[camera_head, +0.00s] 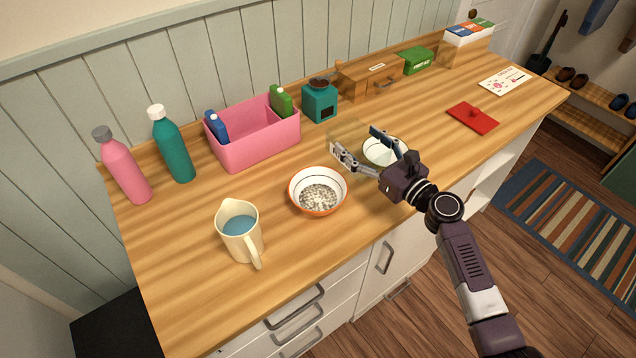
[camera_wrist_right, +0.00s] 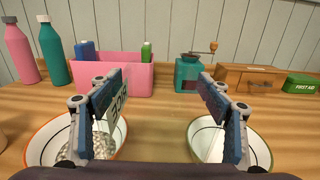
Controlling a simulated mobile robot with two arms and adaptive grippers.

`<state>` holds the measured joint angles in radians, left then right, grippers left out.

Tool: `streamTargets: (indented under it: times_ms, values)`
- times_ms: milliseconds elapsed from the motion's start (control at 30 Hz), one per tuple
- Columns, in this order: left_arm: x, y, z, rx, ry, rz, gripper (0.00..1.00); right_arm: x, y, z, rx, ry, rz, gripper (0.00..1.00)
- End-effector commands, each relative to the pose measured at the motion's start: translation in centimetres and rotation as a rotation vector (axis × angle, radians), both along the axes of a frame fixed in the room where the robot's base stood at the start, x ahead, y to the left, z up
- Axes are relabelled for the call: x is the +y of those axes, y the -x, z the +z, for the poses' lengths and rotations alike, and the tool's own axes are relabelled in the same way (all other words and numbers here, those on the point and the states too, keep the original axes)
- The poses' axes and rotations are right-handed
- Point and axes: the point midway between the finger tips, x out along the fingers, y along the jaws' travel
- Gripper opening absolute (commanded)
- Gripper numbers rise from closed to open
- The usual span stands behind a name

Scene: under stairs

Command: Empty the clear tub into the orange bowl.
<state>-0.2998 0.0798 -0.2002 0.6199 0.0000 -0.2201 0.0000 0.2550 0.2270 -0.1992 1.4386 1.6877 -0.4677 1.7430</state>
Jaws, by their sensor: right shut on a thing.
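My right gripper (camera_head: 354,139) is shut on the clear tub (camera_head: 347,134), a see-through container with faint edges, held above the counter behind and right of the orange bowl. In the right wrist view, a pale label with dark letters (camera_wrist_right: 116,107) shows beside the left finger; the tub's walls barely show, and I see no contents in it. Its exact tilt is hard to tell. The orange bowl (camera_head: 318,174), white inside with an orange outside, holds a heap of small grey pieces (camera_head: 319,197). My left gripper is not in view.
A second white bowl (camera_head: 373,149) stands under the right gripper. A cream jug (camera_head: 240,236) of blue liquid is front left. A pink bin (camera_head: 262,145), teal grinder (camera_head: 320,103), pink bottle (camera_head: 126,170) and teal bottle (camera_head: 174,151) stand behind. A red lid (camera_head: 472,119) lies right.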

Motion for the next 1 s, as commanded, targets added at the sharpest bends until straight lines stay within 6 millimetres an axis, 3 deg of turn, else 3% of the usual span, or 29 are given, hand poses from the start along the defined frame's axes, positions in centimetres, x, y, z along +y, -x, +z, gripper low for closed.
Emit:
streamTargets:
  times_ms: [167,500,1000]
  values:
    - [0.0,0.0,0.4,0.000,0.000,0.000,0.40,0.3,0.2,0.4,-0.006,0.008,0.005,0.13]
    - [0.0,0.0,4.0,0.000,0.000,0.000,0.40,0.3,0.2,4.0,-0.006,0.012,0.005,0.13]
    - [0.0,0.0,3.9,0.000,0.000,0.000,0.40,0.3,0.2,3.8,-0.007,0.012,0.005,0.13]
